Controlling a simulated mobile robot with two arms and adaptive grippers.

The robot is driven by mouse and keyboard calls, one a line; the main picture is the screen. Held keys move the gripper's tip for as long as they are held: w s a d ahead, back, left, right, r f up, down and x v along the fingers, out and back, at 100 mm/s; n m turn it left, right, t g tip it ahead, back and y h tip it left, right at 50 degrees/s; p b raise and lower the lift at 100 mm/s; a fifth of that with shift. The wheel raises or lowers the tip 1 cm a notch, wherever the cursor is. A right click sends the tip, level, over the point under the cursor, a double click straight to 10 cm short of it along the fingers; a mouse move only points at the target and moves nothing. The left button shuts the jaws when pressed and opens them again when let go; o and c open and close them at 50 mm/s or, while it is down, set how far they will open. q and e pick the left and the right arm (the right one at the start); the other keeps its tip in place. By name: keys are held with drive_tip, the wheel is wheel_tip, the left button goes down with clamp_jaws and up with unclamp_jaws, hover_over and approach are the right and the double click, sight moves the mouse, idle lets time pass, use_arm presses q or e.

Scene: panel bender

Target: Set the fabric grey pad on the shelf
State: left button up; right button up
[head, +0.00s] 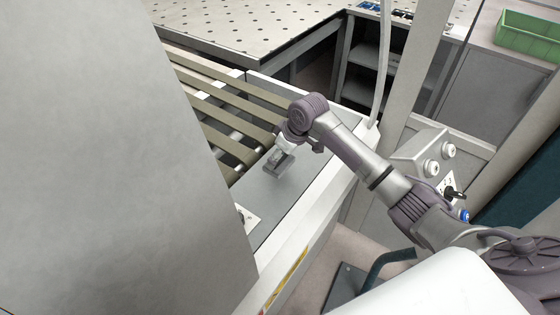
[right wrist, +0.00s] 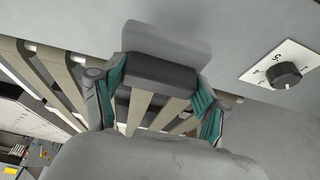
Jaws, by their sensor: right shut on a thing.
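My right gripper (head: 279,160) is over the grey flat ledge (head: 262,205) of the machine, beside the slatted belts. In the right wrist view its green-lined fingers (right wrist: 158,82) are shut on a dark grey block, which looks like the fabric grey pad (right wrist: 165,70). A lighter grey rectangle (right wrist: 166,42) shows just beyond the pad; I cannot tell whether it is part of it. In the head view the pad (head: 283,164) is small, close to the ledge surface; contact is unclear. My left gripper is out of view.
A rotary knob on a white plate (right wrist: 287,74) sits on the ledge. Tan belts (head: 215,92) run alongside. A large grey panel (head: 100,160) blocks the left. A control box with buttons (head: 432,155) stands right. A perforated table (head: 240,25) and green bin (head: 528,35) are behind.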

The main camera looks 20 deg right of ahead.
sight(283, 161)
wheel_tip(283, 161, down, 3)
drive_tip(key=shift+f+p, duration=0.1)
drive_tip(key=shift+p, duration=0.65)
drive_tip(key=shift+f, duration=0.45)
drive_tip(key=shift+f, duration=0.1)
drive_tip(key=o, duration=1.2)
drive_tip(key=shift+o, duration=0.2)
drive_tip(key=b+v, duration=0.2)
drive_tip(key=v, duration=1)
